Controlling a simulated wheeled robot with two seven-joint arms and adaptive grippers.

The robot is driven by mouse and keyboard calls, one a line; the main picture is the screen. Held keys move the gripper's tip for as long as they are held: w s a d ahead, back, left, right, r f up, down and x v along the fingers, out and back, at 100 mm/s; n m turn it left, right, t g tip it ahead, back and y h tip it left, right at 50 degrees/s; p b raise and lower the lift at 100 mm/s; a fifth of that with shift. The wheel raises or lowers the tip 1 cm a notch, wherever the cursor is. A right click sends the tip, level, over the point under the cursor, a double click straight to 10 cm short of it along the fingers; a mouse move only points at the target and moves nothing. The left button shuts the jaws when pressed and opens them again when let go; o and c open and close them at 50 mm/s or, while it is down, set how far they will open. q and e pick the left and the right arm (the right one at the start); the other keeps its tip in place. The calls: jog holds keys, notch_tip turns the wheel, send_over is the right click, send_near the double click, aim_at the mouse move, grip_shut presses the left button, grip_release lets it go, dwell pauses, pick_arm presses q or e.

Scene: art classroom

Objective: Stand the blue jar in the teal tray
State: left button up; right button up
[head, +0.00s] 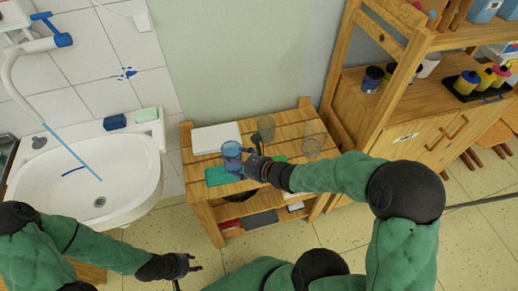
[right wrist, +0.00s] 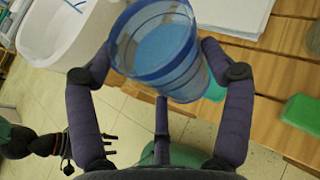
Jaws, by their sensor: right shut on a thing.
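The blue jar (head: 232,154) is clear blue and roughly upright over the wooden bench. My right gripper (head: 249,163) is shut on it from the right side; in the right wrist view the fingers clasp the jar (right wrist: 158,45) on both sides. The teal tray (head: 217,177) lies flat at the bench's front left, directly under or just below the jar. In the right wrist view a bit of the tray (right wrist: 215,91) shows past the jar. I cannot tell whether the jar's base touches it. My left gripper (head: 190,270) is open and empty, low in front of the sink.
The slatted wooden bench (head: 290,127) also bears a white paper stack (head: 214,137), two clear glass jars (head: 266,128) (head: 312,139) and a green block (right wrist: 302,113). A white sink (head: 90,185) is at left. A wooden shelf unit (head: 420,110) stands at right.

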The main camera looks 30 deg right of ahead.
jog(key=shift+s+d+f+m+h, duration=0.25)
jog(key=shift+d+f+m+h, duration=0.05)
jog(key=shift+f, duration=0.05)
jog(key=w+d+f+b, duration=0.2)
jog(key=w+d+f, duration=0.2)
jog(key=w+f, duration=0.1)
jog(key=w+d+f+b, duration=0.3)
jog(key=w+d+f, duration=0.1)
jog(key=d, duration=0.1)
jog(key=shift+w+f, duration=0.35)
jog(key=shift+w, duration=0.05)
notch_tip(320, 180, down, 3)
jog(key=shift+f+b, duration=0.1)
jog(key=shift+b, duration=0.65)
